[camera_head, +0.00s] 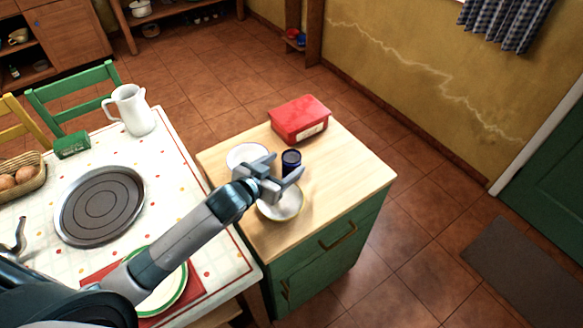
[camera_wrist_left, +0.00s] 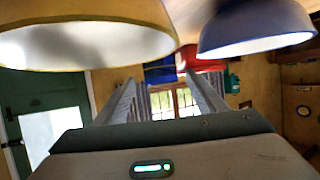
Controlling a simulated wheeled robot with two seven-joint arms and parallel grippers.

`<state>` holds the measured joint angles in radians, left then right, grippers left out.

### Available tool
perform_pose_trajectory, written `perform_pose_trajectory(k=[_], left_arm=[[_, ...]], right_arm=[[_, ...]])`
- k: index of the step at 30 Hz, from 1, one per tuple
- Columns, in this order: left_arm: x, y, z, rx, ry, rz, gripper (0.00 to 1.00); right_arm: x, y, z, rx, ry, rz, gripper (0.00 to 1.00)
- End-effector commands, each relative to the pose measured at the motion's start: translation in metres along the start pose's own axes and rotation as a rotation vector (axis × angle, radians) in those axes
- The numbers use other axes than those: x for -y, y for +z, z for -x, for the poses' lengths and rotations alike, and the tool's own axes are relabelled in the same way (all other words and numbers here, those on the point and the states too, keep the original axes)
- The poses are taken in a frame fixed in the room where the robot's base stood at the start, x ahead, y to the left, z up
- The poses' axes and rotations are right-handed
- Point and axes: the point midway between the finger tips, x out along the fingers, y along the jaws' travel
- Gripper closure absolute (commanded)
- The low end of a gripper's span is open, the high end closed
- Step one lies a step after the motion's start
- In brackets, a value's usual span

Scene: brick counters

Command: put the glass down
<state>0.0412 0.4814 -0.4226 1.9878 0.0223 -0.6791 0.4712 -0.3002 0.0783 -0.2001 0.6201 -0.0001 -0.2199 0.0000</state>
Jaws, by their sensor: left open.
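The dark blue glass (camera_head: 291,162) stands upright on the light wooden top of the green cabinet (camera_head: 340,175). My left gripper (camera_head: 284,166) is open, with its fingers pointing toward the glass. In the left wrist view the glass (camera_wrist_left: 160,70) shows ahead, in the gap between the two fingers (camera_wrist_left: 165,92), and neither finger visibly presses on it. In the head view the near finger hides a little of the glass's lower part. My right gripper is not in view.
A blue-rimmed bowl (camera_head: 246,153) and a yellow-rimmed bowl (camera_head: 284,206) flank the gripper closely. A red box (camera_head: 299,119) stands behind the glass. The cabinet top is free to the right. The table at left holds a white jug (camera_head: 133,110) and a round tray (camera_head: 100,205).

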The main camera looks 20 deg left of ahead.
Motion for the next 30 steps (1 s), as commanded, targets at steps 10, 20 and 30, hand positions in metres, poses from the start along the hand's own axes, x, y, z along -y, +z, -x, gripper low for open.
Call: perform_pose_trajectory(k=[10,20,30], left_arm=[[0.001,-0.006,-0.036,0.000,-0.001,0.000,0.36],[0.001,-0.004,-0.046,0.000,0.000,-0.001,0.36],[0.001,-0.004,-0.046,0.001,0.000,-0.001,0.41]], right_arm=[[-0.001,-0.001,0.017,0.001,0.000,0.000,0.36],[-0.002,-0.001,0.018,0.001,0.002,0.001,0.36],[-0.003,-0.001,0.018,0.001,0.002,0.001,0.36]])
